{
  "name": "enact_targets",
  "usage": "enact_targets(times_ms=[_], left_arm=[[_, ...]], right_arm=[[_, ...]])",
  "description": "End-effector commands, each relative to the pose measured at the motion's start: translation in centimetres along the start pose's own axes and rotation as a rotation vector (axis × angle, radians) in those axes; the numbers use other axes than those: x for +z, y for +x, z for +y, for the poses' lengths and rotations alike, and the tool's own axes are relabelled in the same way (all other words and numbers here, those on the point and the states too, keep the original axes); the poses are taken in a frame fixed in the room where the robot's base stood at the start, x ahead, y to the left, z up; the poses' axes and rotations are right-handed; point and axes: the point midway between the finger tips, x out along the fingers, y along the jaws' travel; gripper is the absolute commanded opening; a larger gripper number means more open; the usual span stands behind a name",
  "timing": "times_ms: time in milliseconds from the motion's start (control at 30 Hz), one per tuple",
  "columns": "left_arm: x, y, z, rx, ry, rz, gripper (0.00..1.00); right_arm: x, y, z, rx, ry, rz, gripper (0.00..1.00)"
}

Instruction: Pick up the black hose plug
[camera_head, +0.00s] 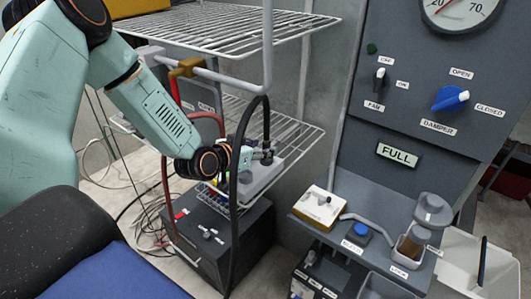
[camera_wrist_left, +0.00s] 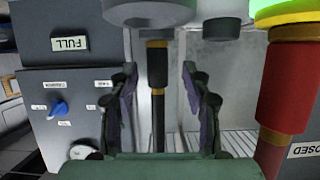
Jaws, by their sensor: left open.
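The black hose plug (camera_wrist_left: 157,65) has a brass ring and hangs from a pale round fitting in the left wrist view, where the view looks upside down. A black hose runs on from it. In the head view the plug end (camera_head: 266,122) is small, at the end of the looped black hose (camera_head: 236,190). My left gripper (camera_head: 262,154) is open beside the wire shelf. In the left wrist view its two fingers (camera_wrist_left: 162,100) stand either side of the plug's line, with gaps on both sides. Contact does not show. My right gripper is not in view.
A red fitting with a brass band (camera_wrist_left: 290,85) is close on the right of the wrist view. Wire shelves (camera_head: 230,28) stand above and around the gripper. The grey control panel (camera_head: 440,90) and its ledge with small boxes are on the right. A dark box (camera_head: 225,240) stands below.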

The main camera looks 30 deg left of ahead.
Motion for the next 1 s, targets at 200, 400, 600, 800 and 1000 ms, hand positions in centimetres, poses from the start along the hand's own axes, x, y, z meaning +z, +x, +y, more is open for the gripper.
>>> enact_targets(times_ms=[200, 400, 600, 800, 1000], left_arm=[[0.0, 2.3, 0.0, 0.000, 0.003, 0.000, 0.48], [-0.1, 2.6, 0.0, 0.000, 0.000, 0.000, 0.48], [-0.1, 2.5, 0.0, 0.000, 0.000, 0.001, 0.41], [-0.1, 2.5, 0.0, 0.000, 0.000, 0.001, 0.24], [-0.1, 2.5, 0.0, 0.000, 0.000, 0.001, 0.07]], right_arm=[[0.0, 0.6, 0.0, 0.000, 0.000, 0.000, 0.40], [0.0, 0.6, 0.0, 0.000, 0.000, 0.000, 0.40], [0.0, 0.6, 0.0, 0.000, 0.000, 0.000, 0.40], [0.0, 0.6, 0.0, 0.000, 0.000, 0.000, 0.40], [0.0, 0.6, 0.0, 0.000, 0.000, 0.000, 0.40]])
